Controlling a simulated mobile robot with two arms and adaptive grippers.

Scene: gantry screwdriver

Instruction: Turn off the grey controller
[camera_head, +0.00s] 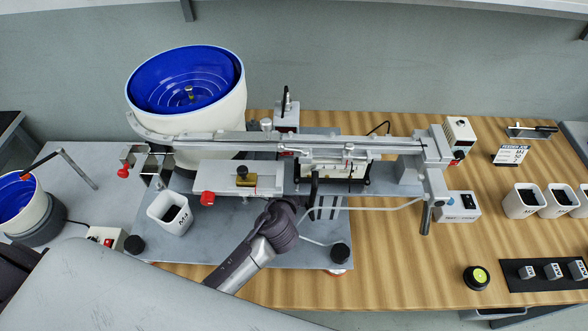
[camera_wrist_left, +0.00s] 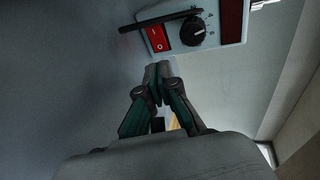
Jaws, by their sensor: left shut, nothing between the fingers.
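The grey controller (camera_wrist_left: 205,28) shows at the top of the left wrist view, cut off by the frame. Its face has a red rocker switch (camera_wrist_left: 159,37) marked I and O, a black dial (camera_wrist_left: 193,31) and a dark red panel at the right. A thin black rod crosses the face above the switch. My left gripper (camera_wrist_left: 159,70) is shut and empty, its fingertips just below the switch in that view; I cannot tell whether they touch the controller. In the head view an arm section reaches in from the lower left, but I cannot make out the fingertips. My right gripper is not seen.
A white bowl feeder with a blue inside (camera_head: 238,100) stands behind the metal rail (camera_head: 290,143). A white bin (camera_head: 170,212) stands on the grey plate. A small box with red buttons (camera_head: 106,237) is at the left. More bins (camera_head: 523,201) stand on the wooden table's right.

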